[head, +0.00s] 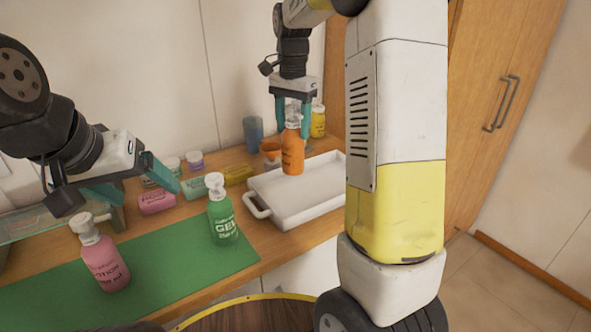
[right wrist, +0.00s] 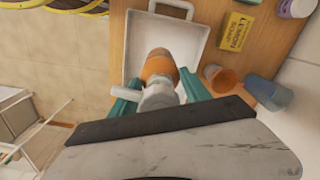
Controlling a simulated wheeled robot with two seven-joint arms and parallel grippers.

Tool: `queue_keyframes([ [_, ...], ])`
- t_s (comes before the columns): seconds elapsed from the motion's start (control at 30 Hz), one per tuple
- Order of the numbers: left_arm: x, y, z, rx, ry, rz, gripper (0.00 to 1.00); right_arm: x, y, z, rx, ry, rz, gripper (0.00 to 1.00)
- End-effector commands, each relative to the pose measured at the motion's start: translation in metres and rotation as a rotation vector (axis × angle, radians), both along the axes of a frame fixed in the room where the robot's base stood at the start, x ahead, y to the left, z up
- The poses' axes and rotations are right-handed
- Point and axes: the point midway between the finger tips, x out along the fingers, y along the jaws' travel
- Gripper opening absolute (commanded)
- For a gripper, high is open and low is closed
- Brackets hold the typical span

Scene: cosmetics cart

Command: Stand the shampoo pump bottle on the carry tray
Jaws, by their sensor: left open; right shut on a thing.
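The orange pump bottle (head: 292,155), which I take as the shampoo bottle, has a pale pump head and looks upright. My right gripper (head: 292,122) is shut on it near its neck. The bottle is over the left part of the white carry tray (head: 310,205); I cannot tell whether its base touches the tray floor. In the right wrist view the bottle (right wrist: 160,66) shows between the teal fingers, over the tray (right wrist: 132,48). My left gripper (head: 150,190) is open and empty, above and to the right of the pink bottle (head: 105,263).
A green gel bottle (head: 222,215) stands left of the tray, near its handle. A yellow lemon soap box (right wrist: 240,30), an orange cup (right wrist: 221,79) and a blue cup (right wrist: 268,93) are beside the tray. A green mat (head: 170,268) covers the front left. The tray's right part is clear.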

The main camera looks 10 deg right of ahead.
Motion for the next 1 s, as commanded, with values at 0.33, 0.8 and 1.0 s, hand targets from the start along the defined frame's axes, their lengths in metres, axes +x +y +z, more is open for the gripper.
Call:
queue_keyframes([
  [0.33, 0.000, 0.000, 0.000, 0.000, -0.001, 0.000, 0.81, -0.001, 0.000, -0.048, -0.001, 0.004, 0.000, 0.00],
  [0.8, 0.000, 0.000, 0.000, 0.000, 0.000, 0.000, 0.81, 0.000, 0.000, -0.099, 0.000, 0.001, 0.000, 0.00],
  [1.0, 0.000, 0.000, 0.000, 0.000, 0.000, 0.000, 0.81, 0.000, 0.000, -0.100, 0.000, -0.001, 0.000, 0.00],
])
